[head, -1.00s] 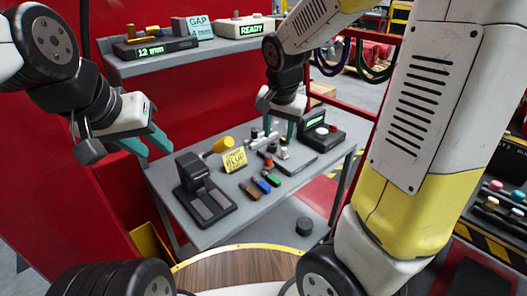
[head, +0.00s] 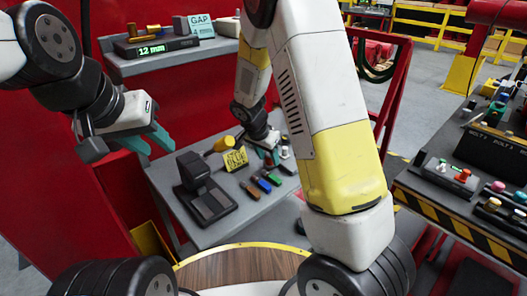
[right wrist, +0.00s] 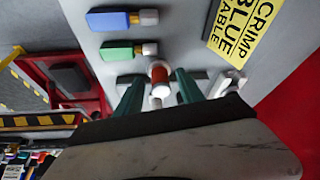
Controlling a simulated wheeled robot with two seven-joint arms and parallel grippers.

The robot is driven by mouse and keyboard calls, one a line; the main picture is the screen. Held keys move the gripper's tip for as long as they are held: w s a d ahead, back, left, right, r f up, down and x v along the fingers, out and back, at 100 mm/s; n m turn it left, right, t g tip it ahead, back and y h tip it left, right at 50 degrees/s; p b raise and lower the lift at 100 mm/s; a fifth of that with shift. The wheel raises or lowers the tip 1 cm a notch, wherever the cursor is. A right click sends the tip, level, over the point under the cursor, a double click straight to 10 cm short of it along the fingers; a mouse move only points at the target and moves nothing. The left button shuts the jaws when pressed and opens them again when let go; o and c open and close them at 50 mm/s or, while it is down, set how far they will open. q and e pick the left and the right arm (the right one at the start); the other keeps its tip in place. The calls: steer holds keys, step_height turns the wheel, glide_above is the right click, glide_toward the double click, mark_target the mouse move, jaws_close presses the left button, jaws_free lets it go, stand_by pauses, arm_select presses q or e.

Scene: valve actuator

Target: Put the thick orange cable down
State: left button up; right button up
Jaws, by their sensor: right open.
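My right gripper (right wrist: 158,92) is open in the right wrist view, low over the table. A short cylinder (right wrist: 161,88), orange-red with a whitish end, shows between its fingers, with small gaps on both sides. I cannot tell whether this is the thick orange cable. An orange-brown cable piece (head: 252,191) lies at the near end of the row on the table in the head view. My left gripper (head: 148,143) is open and empty, left of the table.
A blue piece (right wrist: 108,20) and a green piece (right wrist: 122,51) lie beside the right gripper. A yellow sign (head: 235,158) reading "crimp blue cable" and a black press-like device (head: 203,190) stand on the grey table (head: 215,232). The table's front edge is clear.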

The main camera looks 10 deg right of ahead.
steer(key=shift+x, duration=1.1)
jaws_close()
steer(key=shift+r, duration=0.1)
